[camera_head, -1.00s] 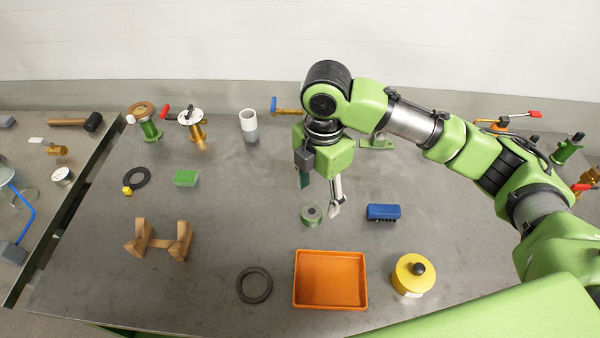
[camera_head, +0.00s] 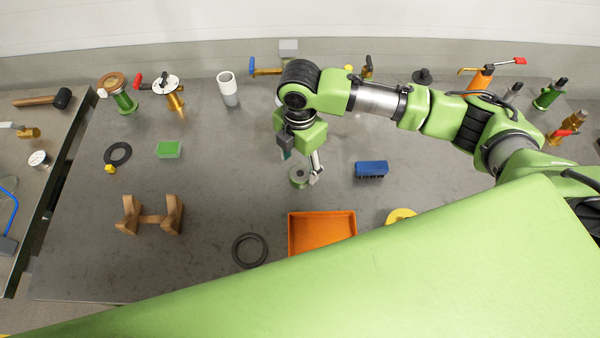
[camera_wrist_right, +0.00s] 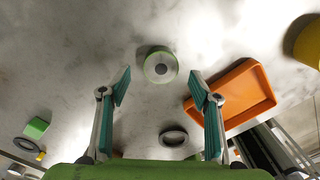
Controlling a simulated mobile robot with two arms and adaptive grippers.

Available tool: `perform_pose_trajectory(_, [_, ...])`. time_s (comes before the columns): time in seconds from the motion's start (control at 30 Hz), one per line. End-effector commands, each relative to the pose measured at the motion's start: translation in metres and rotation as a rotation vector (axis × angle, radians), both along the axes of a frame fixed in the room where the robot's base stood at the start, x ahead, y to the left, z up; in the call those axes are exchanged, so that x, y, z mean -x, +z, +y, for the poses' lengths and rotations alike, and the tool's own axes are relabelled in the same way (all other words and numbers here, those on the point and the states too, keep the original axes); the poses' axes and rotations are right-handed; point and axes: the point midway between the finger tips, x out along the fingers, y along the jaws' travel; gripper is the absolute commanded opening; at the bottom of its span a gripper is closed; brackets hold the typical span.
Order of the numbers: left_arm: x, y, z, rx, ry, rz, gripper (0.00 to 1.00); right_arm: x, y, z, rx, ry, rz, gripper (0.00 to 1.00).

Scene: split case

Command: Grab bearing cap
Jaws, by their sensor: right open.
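A small round grey-green piece with a central hole, likely the bearing cap (camera_head: 299,178), lies on the metal table. It also shows in the right wrist view (camera_wrist_right: 160,67), ahead of the fingertips and between their lines. My right gripper (camera_head: 301,167) is above it, and one finger overlaps its right edge in the head view. In the wrist view the right gripper (camera_wrist_right: 160,82) is open, with teal pads wide apart and nothing between them. Contact with the piece cannot be made out. My left gripper is not in view.
An orange tray (camera_head: 322,215) lies in front, a black ring (camera_head: 250,250) left of it. A blue block (camera_head: 371,169) is to the right. A wooden cradle (camera_head: 150,216) and green block (camera_head: 169,149) are left. A yellow piece (camera_head: 401,215) is partly covered by my green arm.

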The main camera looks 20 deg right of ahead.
Motion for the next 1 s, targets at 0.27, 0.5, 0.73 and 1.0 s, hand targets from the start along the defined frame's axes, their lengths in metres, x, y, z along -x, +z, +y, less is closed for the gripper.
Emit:
perform_pose_trajectory(0.27, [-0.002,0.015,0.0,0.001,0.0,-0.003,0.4,0.001,-0.036,-0.001,0.001,0.001,0.002,0.57])
perform_pose_trajectory(0.5, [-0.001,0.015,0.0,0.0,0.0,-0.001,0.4,0.001,-0.041,-0.001,0.001,0.002,0.0,0.57])
perform_pose_trajectory(0.73, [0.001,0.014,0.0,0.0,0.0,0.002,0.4,0.001,-0.04,-0.001,0.001,0.002,0.0,0.07])
perform_pose_trajectory(1.0, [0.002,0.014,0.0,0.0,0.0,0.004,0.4,0.001,-0.039,-0.001,0.0,0.002,-0.001,0.07])
